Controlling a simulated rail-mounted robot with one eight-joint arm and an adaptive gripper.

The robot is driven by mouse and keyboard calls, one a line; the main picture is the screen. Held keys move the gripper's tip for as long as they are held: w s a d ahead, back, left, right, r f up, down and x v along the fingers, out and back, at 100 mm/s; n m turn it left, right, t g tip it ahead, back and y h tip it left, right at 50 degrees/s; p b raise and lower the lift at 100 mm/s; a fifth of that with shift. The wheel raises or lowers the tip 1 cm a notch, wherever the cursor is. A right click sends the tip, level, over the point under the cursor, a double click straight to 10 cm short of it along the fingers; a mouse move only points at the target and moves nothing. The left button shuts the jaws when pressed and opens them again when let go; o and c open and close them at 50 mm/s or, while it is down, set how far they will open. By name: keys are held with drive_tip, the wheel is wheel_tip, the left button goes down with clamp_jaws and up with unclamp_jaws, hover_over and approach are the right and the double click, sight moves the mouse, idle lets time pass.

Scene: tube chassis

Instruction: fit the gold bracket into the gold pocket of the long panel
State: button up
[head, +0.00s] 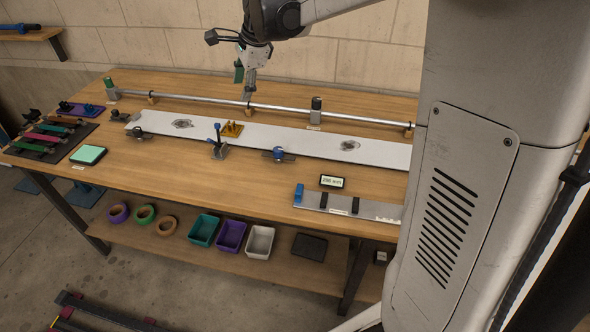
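The long white panel (300,140) lies lengthwise on the wooden table. The gold bracket (232,129) is at the panel's far edge, left of the middle, with its upright part standing up. I cannot tell whether it is seated in a pocket, and the gold pocket cannot be made out. My gripper (249,92) points down above the metal tube behind the panel, a little right of the bracket and apart from it. It is small and seen side-on, so its opening and any contents cannot be told.
A metal tube (290,107) runs behind the panel between posts. Clamps with blue handles (217,140) (278,154) stand at the panel's near edge. A tool mat (50,138), a green-topped box (88,154) and a small display (332,181) lie around. The table front is mostly clear.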

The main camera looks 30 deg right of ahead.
drive_tip(key=s+a+r+n+t+h, duration=0.1)
drive_tip(key=s+r+n, duration=0.1)
drive_tip(key=s+n, duration=0.5)
drive_tip(key=s+a+r+n+t, duration=0.1)
drive_tip(key=s+n, duration=0.1)
drive_tip(key=s, duration=1)
drive_tip(key=s+f+n, duration=0.2)
drive_tip(key=s+n, duration=0.2)
drive_tip(key=s, duration=0.3)
drive_tip(key=s+f+n+t+h, duration=0.1)
drive_tip(key=s+f+n, duration=0.2)
drive_tip(key=s+n, duration=0.2)
drive_tip(key=shift+s+d, duration=0.35)
drive_tip(key=shift+s, duration=0.55)
